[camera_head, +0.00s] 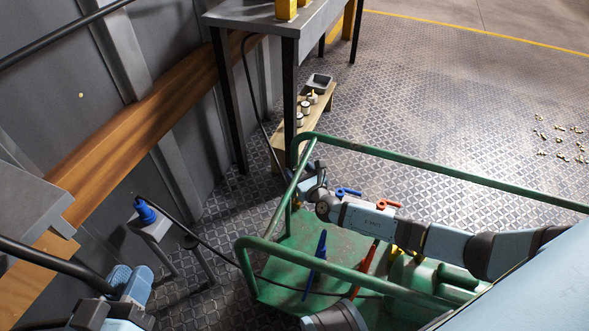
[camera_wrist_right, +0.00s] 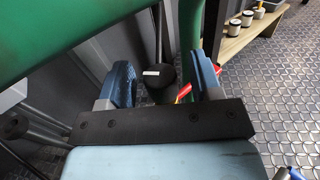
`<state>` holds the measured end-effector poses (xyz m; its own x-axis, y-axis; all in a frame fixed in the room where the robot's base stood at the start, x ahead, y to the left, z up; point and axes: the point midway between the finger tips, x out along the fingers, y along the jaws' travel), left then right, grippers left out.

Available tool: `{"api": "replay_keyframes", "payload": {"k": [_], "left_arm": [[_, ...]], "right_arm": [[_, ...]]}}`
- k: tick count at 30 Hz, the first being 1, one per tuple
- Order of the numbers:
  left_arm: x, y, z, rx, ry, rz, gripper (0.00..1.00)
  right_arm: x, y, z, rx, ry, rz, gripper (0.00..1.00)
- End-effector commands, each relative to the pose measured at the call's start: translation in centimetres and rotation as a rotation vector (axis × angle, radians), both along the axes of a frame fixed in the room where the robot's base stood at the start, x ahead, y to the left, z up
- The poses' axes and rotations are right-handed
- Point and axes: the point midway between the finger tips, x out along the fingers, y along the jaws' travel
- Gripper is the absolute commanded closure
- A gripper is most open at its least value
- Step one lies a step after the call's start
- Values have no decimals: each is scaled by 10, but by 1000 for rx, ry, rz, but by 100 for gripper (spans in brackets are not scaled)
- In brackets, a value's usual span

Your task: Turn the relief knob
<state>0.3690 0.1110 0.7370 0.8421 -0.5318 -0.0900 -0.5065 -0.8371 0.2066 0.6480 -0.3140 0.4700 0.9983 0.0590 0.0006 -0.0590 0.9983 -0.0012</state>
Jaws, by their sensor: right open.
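I cannot pick out the relief knob with certainty. In the right wrist view, a dark rounded part with a white label (camera_wrist_right: 152,73) and a small red handle (camera_wrist_right: 184,92) show between and beyond the fingers of my right gripper (camera_wrist_right: 163,88). That gripper is open, and I cannot tell whether it touches them. In the head view, my right gripper (camera_head: 312,186) is at the green cart's (camera_head: 448,180) left rail. A blue handle (camera_head: 348,192) and a red handle (camera_head: 388,204) show by my right arm. My left gripper (camera_head: 130,283) is at the lower left, away from the cart.
A blue-topped tool (camera_head: 145,210) is on a grey stand (camera_head: 152,230) beside the wall. A dark hose (camera_head: 205,243) runs to the cart. A metal table (camera_head: 260,17) and a low wooden shelf (camera_head: 323,108) stand behind. Small brass-coloured pieces (camera_head: 560,140) lie at right; the floor between is clear.

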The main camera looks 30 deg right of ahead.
Motion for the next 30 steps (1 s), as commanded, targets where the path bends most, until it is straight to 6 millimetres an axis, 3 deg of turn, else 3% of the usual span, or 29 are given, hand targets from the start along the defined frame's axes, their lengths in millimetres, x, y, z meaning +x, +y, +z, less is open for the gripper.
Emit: {"api": "replay_keyframes", "payload": {"k": [6,15,16,22,30], "left_arm": [[1,0,-7,16,10,-7,73],[1,0,-7,18,12,-9,73],[1,0,-7,19,11,-9,73],[1,0,-7,19,11,-9,73],[1,1,-14,28,2,-7,73]], "right_arm": [[20,1,-1,1,0,0,41],[23,1,0,1,1,0,41],[23,1,0,1,1,0,43],[22,1,0,1,1,0,89],[22,0,-2,-1,0,17,90]]}}
